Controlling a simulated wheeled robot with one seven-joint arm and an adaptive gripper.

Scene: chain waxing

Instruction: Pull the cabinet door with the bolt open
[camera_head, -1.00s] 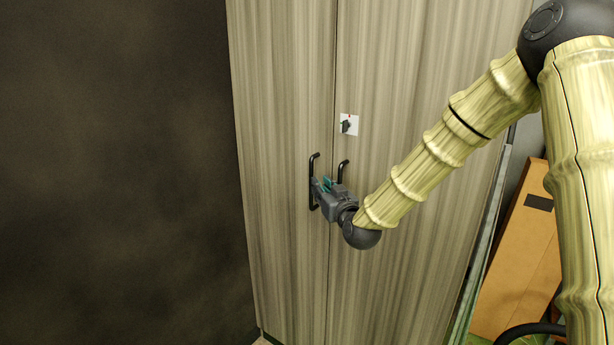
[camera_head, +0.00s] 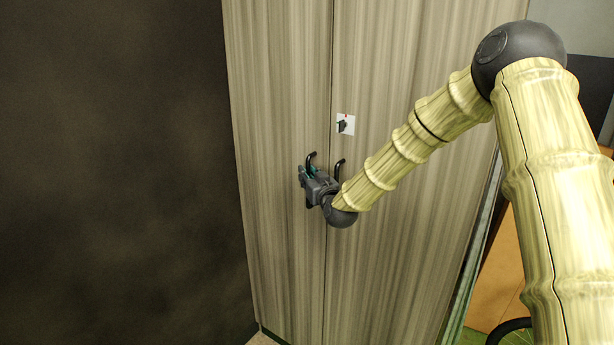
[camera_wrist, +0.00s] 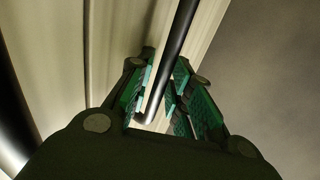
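The cabinet has two tall grey-brown wood-grain doors. The right door (camera_head: 400,230) carries a white plate with a small dark bolt (camera_head: 342,126) near the seam, and a black bar handle (camera_head: 339,168) below it. The left door (camera_head: 280,90) has a black bar handle (camera_head: 311,156). My gripper (camera_head: 308,173) is at the left door's handle. In the wrist view that dark bar (camera_wrist: 178,40) runs between my teal-padded fingers (camera_wrist: 163,85). Whether both pads press on it I cannot tell. The gripper hides much of the handle. Both doors look closed.
A dark wall (camera_head: 110,170) lies left of the cabinet. At the right, behind my arm, stand a brown board (camera_head: 497,285) and part of a black wheel (camera_head: 508,332). The space before the left door looks clear.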

